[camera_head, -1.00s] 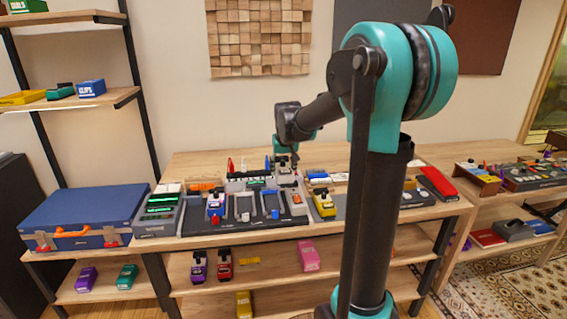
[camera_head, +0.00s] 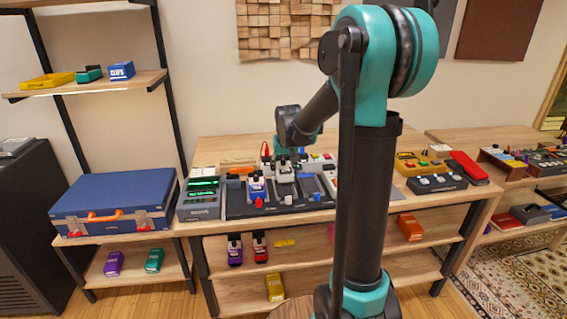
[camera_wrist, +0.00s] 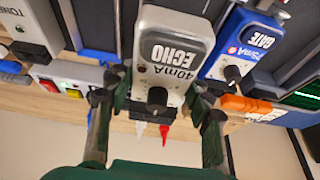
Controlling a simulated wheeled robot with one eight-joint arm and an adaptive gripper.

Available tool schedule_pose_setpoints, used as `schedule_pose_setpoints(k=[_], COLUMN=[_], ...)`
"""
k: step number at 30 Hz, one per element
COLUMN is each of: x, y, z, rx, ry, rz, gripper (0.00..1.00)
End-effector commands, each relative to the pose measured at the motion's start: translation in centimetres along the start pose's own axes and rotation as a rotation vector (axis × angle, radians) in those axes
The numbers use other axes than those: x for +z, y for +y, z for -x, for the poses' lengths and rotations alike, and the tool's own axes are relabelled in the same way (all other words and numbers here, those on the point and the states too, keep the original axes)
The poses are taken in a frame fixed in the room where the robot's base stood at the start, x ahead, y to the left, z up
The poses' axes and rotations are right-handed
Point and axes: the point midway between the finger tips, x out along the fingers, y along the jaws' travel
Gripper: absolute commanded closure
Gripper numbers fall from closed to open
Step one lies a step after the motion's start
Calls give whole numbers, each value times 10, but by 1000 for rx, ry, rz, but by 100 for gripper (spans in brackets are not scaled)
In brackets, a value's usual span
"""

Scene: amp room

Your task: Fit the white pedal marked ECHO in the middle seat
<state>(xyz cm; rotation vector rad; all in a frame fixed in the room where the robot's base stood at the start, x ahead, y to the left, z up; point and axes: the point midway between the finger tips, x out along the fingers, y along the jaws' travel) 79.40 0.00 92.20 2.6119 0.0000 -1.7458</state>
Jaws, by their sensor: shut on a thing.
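The white pedal marked ECHO (camera_wrist: 170,48) is between the fingers of my gripper (camera_wrist: 158,98) in the wrist view. In the head view the pedal (camera_head: 285,174) is over the middle seat of the dark board (camera_head: 242,211), right of the blue pedal marked GATE (camera_head: 257,188). My gripper (camera_head: 284,158) is above its rear part, shut on it. The pedal hides most of the middle seat, and I cannot tell whether its base touches the seat. GATE also shows in the wrist view (camera_wrist: 243,45).
An empty seat (camera_head: 309,185) lies right of the pedal. A white pedal marked TONE (camera_wrist: 25,28) is beyond it. A grey device with green displays (camera_head: 201,198) and a blue case (camera_head: 115,203) stand left of the board. Red and white pointed items (camera_wrist: 164,133) are behind the pedal.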

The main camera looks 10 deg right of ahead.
Motion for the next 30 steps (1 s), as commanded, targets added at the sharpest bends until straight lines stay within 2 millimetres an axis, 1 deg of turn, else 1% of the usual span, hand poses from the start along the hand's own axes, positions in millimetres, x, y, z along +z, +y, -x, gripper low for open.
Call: schedule_pose_setpoints(k=[9,15,21,30], x=[10,14,17,17], y=[0,0,0,0], z=[-25,-36,-40,-40], rx=[0,0,0,0], ry=[0,0,0,0], rz=[0,0,0,0], gripper=[95,95,95,95])
